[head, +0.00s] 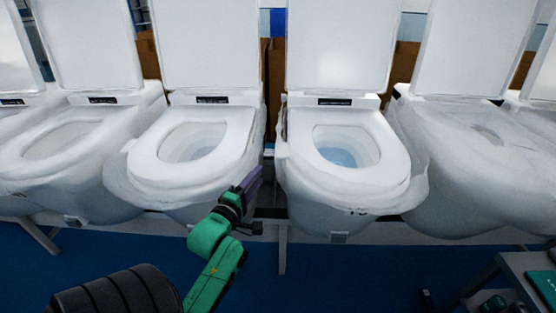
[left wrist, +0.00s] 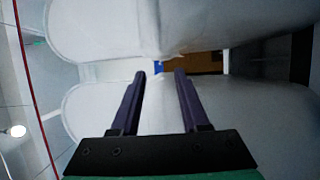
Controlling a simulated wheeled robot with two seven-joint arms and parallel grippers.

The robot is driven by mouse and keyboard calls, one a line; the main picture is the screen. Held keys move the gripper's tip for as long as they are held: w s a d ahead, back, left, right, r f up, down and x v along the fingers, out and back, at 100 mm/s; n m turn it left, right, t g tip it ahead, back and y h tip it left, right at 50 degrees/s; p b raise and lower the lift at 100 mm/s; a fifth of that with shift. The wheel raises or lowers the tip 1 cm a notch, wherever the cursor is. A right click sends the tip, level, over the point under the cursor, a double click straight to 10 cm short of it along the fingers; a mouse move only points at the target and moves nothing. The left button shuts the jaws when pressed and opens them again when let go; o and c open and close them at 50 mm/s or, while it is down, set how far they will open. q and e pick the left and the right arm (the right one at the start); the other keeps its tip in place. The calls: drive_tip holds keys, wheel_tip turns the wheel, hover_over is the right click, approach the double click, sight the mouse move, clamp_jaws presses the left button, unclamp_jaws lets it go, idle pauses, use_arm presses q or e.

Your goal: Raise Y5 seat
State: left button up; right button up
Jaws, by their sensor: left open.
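Two toilets stand in the middle of the head view, a left one (head: 151,160) and a right one (head: 372,182), wrapped in clear film. Both have lids raised, and their ring seats lie down on the bowls. A small dark mark on the right one's front rim is too blurred to read, so I cannot tell which is Y5. My left gripper (head: 250,184) is at the gap between them, by the left toilet's front right edge. In the left wrist view its two purple fingers (left wrist: 160,75) are apart, with nothing between them. My right gripper is not seen.
More wrapped toilets stand on both sides, one at the left (head: 75,138) and one at the right (head: 480,145). A grey table (head: 517,265) is at the lower right. The blue floor (head: 340,280) in front is mostly clear.

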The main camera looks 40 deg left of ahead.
use_arm(q)
drive_tip(key=p, duration=0.1)
approach(278, 151)
drive_tip(key=w, duration=0.4)
drive_tip(key=x, duration=0.3)
drive_tip(key=a+x, duration=0.1)
drive_tip(key=x, duration=0.1)
drive_tip(key=shift+w+a+f, duration=0.1)
drive_tip(key=shift+a+f, duration=0.05)
drive_tip(key=shift+f, duration=0.2)
drive_tip(key=shift+w, duration=0.3)
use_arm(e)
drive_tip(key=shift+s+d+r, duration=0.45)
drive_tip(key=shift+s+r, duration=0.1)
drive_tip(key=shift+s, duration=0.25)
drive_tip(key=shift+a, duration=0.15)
use_arm(q)
clamp_jaws()
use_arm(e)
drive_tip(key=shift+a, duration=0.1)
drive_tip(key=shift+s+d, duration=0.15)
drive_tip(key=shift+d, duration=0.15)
